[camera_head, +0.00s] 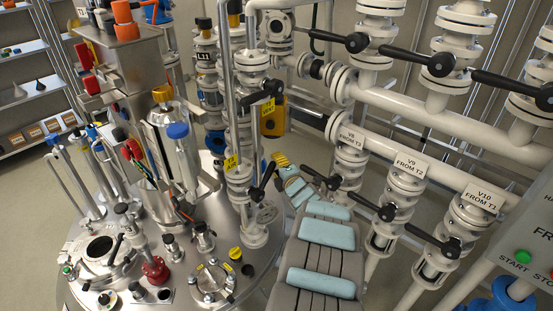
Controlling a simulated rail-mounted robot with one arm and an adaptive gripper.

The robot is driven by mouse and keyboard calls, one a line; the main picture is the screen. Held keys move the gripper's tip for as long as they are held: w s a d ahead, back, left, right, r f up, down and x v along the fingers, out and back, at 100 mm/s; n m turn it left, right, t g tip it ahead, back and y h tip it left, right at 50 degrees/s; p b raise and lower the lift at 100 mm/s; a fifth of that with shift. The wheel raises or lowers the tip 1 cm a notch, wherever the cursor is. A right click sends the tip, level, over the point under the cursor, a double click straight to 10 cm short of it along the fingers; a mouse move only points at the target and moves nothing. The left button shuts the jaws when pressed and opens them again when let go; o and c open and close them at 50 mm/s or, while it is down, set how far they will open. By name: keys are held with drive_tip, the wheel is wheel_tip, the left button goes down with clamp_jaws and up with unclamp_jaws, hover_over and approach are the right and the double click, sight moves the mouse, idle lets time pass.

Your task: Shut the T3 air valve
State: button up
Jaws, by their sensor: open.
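I cannot read a T3 air label. Two white valves with black handles stand on the vertical pipe over the steel vessel lid. The lower valve handle (263,182) slants steeply beside another small yellow tag (232,162). The tags' text is too small to read surely. My arm, grey with pale blue pads, reaches up from the bottom. My gripper (281,160) is at its far end, just right of the vertical pipe, open, with its fingers small and partly hidden. It appears apart from both handles.
White valves tagged V9 FROM T2 (411,166) and V10 FROM T1 (484,198) stand right of my arm, their black handles jutting toward it. A thick white pipe (440,120) runs above. The steel vessel lid (215,255) carries several fittings. Shelves (28,75) stand back left.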

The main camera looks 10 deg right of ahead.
drive_tip(key=s+d+f+p, duration=0.1)
drive_tip(key=s+d+p, duration=0.1)
drive_tip(key=s+p, duration=0.6)
drive_tip(key=s+d+f+p, duration=0.1)
drive_tip(key=s+f+p, duration=0.1)
drive_tip(key=s+p, duration=0.7)
drive_tip(key=shift+d+f+p, duration=0.3)
drive_tip(key=shift+d+p, duration=0.1)
drive_tip(key=shift+p, duration=1.7)
idle(0.4)
drive_tip(key=shift+p, duration=0.5)
